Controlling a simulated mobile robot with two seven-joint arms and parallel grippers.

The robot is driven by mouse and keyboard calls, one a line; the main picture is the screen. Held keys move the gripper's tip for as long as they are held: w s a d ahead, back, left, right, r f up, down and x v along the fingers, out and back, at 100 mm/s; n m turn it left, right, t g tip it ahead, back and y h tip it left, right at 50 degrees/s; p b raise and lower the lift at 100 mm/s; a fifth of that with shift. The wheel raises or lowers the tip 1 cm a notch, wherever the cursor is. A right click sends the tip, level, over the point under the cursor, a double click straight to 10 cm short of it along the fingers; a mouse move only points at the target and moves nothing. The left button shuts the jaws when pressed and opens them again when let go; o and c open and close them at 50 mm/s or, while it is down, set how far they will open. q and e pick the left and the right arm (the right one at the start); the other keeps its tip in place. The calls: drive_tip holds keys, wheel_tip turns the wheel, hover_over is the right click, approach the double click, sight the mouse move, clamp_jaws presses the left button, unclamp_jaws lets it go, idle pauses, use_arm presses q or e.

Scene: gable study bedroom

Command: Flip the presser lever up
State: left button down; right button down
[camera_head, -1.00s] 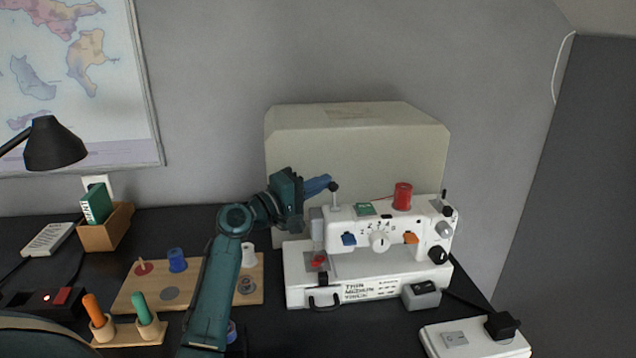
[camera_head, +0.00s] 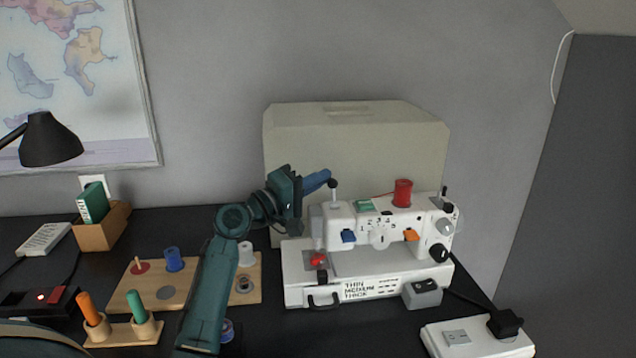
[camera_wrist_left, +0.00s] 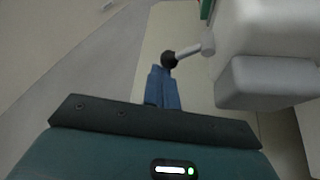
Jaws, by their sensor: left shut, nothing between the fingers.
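The white sewing machine (camera_head: 365,262) stands on the dark desk. A pale lever stem with a black ball knob (camera_head: 333,183) stands up at the left end of its head, and the knob also shows in the left wrist view (camera_wrist_left: 169,59). My left gripper (camera_head: 326,177) is shut and empty, its blue fingers at the knob's left side. In the left wrist view the fingertips (camera_wrist_left: 161,72) are right at the knob; I cannot tell whether they touch. My right gripper is not in view.
A beige cover (camera_head: 355,135) stands close behind the machine. A red spool (camera_head: 402,192) is on its top. A wooden board (camera_head: 130,293) with spools lies left, partly behind my arm. A power strip (camera_head: 478,338) is at front right.

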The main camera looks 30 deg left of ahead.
use_arm(q)
drive_tip(key=shift+s+d+r, duration=0.2)
drive_tip(key=shift+s, duration=0.1)
drive_tip(key=shift+s+d+r, duration=0.1)
drive_tip(key=shift+s+d, duration=0.05)
drive_tip(key=shift+s+d+r+p, duration=0.1)
drive_tip(key=shift+s+d+p, duration=0.55)
drive_tip(key=shift+s, duration=0.25)
